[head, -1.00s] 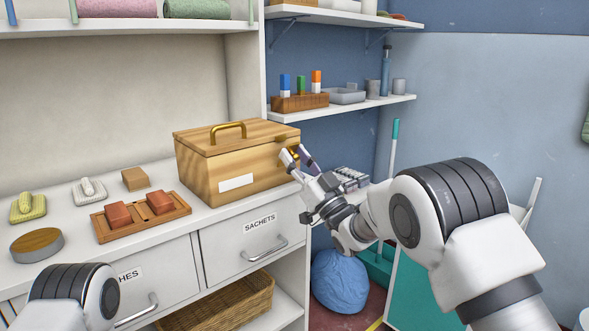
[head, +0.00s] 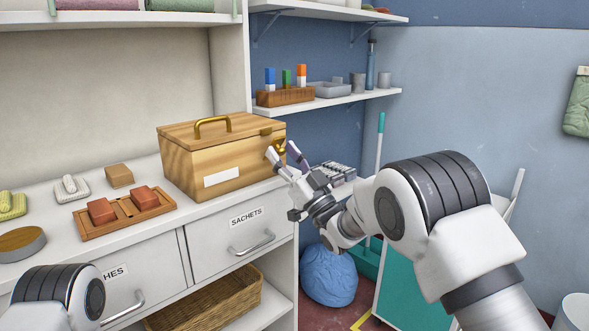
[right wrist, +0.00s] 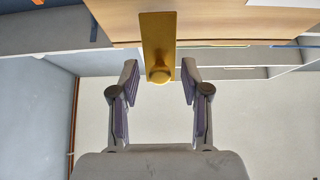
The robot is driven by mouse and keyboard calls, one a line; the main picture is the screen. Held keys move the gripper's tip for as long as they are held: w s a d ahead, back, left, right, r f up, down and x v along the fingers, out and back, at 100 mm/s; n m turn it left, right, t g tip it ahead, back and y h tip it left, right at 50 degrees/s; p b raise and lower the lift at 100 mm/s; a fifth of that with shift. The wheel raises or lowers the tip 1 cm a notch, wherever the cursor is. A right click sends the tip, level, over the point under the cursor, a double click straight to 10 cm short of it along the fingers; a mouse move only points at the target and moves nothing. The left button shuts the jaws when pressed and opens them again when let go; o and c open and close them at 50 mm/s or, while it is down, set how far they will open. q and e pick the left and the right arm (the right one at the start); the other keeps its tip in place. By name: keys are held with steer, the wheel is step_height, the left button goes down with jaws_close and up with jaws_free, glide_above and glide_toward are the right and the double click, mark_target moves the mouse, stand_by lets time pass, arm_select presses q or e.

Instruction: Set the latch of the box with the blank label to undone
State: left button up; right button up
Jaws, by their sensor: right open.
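The wooden box (head: 195,160) with a brass handle on its lid stands on the white counter, its front label (head: 222,177) blank. I cannot tell whether the latch is done or undone. My left gripper is out of view.
A drawer labelled SACHETS (head: 237,238) is below. A wall shelf (head: 330,103) holds small items behind.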

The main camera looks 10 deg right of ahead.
steer(key=v, duration=1.1)
